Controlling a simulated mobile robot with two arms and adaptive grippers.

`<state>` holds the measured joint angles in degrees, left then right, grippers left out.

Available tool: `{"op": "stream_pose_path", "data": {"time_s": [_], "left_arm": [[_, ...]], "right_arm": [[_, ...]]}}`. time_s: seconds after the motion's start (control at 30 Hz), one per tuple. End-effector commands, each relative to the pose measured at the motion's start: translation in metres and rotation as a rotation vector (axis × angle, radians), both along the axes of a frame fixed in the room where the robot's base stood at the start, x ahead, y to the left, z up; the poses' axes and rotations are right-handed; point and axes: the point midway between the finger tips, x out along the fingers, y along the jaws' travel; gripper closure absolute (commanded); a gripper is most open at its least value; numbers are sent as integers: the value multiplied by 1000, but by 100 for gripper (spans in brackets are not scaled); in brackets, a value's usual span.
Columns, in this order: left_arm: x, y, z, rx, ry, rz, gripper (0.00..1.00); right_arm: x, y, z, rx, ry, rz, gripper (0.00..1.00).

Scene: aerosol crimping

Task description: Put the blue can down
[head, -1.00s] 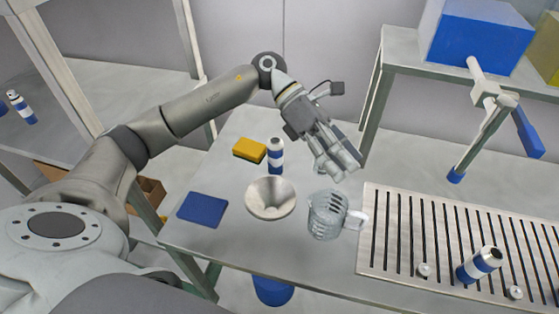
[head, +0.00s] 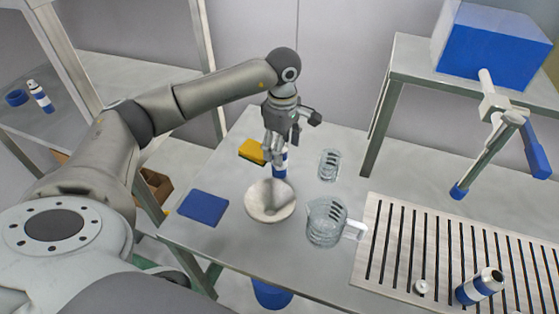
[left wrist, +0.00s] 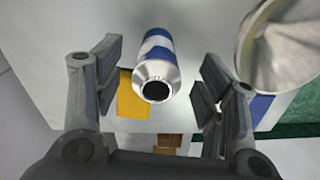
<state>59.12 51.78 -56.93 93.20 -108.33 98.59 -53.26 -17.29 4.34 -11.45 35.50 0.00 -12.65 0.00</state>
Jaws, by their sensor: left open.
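A blue-and-white can (head: 281,172) stands upright on the table behind the funnel. It also shows in the left wrist view (left wrist: 157,62), its silver open neck towards the camera. My left gripper (head: 276,150) points down over this can and is open. In the left wrist view the can lies between the spread fingers, with a gap on both sides. The fingers partly hide it in the head view. My right gripper is not in view.
A funnel (head: 271,202) is close in front of the can and a yellow sponge (head: 251,152) close to its left. Another blue-and-white can (head: 479,288) stands on the slotted plate (head: 400,243). A blue mat (head: 203,207) lies at left.

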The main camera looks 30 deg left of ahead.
Motion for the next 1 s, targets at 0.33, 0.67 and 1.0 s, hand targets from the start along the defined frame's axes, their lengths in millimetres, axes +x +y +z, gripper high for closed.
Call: {"op": "stream_pose_path", "data": {"time_s": [0.33, 0.67, 1.0], "left_arm": [[0, 11, -35, 0, 4, 1, 36], [1, 10, -57, -1, 0, 0, 36], [1, 10, -56, -2, 0, 0, 68]], "right_arm": [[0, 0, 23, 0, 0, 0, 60], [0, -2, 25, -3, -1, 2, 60], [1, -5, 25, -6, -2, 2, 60]]}}
